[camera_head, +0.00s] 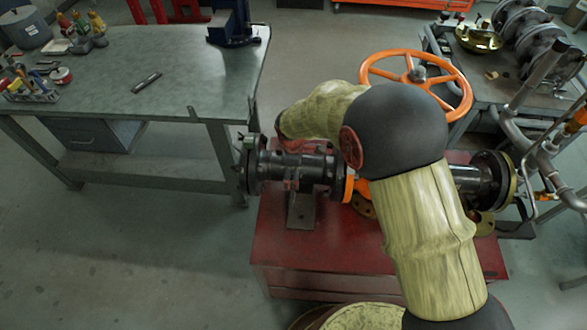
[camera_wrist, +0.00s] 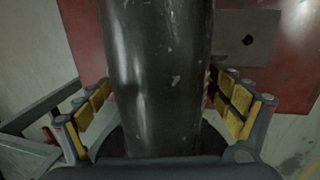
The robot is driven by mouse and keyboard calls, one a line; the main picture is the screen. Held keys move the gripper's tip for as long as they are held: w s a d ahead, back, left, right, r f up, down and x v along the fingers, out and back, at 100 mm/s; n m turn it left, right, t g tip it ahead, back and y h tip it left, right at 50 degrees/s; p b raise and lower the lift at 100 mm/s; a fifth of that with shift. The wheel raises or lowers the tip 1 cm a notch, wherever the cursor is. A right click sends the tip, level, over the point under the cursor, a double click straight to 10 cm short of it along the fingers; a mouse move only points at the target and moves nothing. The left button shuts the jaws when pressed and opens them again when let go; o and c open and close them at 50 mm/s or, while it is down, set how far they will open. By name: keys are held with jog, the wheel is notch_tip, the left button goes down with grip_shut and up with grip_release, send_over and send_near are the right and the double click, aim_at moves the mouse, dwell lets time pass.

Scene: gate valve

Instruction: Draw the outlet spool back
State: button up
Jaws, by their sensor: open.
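A dark steel spool (camera_head: 305,172) with bolted flanges lies level on the left of the red stand. It is probably the outlet spool. In the wrist view, its dark scuffed barrel (camera_wrist: 160,70) runs up the middle. My gripper (camera_wrist: 160,120) is open, with yellow-padded fingers on both sides of the barrel; whether they touch it I cannot tell. In the head view, my arm covers most of the gripper and the valve body. The valve's orange handwheel (camera_head: 416,80) shows behind my arm. Another flanged spool (camera_head: 475,182) shows right of it.
The red stand (camera_head: 330,255) carries the assembly. A grey workbench (camera_head: 170,75) with tools and a vise (camera_head: 235,20) stands at the left, close to the spool's left flange (camera_head: 253,165). Pipework (camera_head: 535,150) and a parts table (camera_head: 530,95) crowd the right. Floor at lower left is clear.

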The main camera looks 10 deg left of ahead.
jog(key=shift+r, duration=0.1)
jog(key=c, duration=1.7)
